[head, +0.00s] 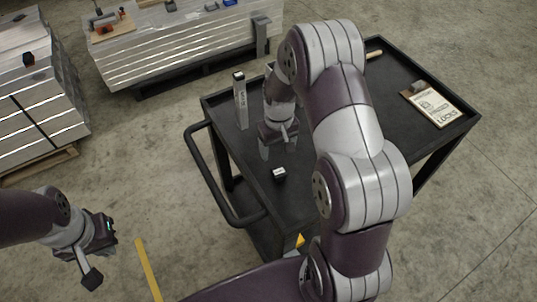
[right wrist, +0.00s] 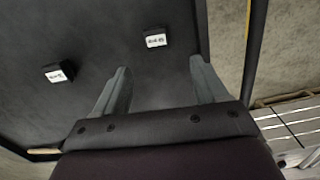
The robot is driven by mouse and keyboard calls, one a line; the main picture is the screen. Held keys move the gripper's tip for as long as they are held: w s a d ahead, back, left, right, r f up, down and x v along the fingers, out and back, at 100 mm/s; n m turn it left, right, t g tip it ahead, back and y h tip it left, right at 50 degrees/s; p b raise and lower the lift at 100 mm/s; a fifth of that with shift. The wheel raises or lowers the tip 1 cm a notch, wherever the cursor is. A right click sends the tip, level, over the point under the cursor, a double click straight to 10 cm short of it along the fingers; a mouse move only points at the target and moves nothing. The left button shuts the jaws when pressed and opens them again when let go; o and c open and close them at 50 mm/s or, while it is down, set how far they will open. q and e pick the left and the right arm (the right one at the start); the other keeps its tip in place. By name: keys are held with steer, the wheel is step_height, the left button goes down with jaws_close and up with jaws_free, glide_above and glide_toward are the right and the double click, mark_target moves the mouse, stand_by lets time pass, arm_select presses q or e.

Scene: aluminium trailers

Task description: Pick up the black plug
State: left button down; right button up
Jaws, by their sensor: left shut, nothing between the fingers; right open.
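A small black block with a white label (head: 279,173), which may be the black plug, sits on the dark cart top (head: 300,200). Two such blocks show in the right wrist view: one near the cart edge (right wrist: 155,38) and one further left (right wrist: 58,73). Their labels are too small to read. My right gripper (head: 277,146) is open and empty, pointing down above the cart beside the first block; its two fingers (right wrist: 160,68) also show in the wrist view. My left gripper (head: 92,277) is shut and empty over the floor at the lower left.
A tall grey labelled box (head: 241,103) stands at the cart's left edge. A clipboard (head: 433,104) lies at the far right of the cart. The cart's handle (head: 215,175) runs along its left side. My right arm hides the cart's middle. Aluminium trailers (head: 180,50) stand behind.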

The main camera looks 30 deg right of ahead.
steer(key=p, duration=0.1)
glide_above(279, 171)
steer(key=f, duration=0.3)
steer(key=s+f, duration=0.1)
steer(key=f, duration=0.1)
steer(key=shift+a+f, duration=0.2)
steer(key=shift+a, duration=0.15)
steer(key=f, duration=0.2)
steer(key=f+p, duration=0.1)
steer(key=f, duration=0.1)
steer(key=w+f, duration=0.1)
steer(key=f, duration=0.1)
steer(key=shift+d+f+p, duration=0.2)
steer(key=shift+d+p, duration=0.1)
steer(key=shift+p, duration=0.1)
steer(key=shift+s+f, duration=0.1)
arm_select(q)
steer(key=r, duration=0.1)
steer(key=s+r, duration=0.1)
steer(key=r, duration=0.1)
steer(key=shift+r, duration=0.1)
arm_select(e)
steer(key=c, duration=1)
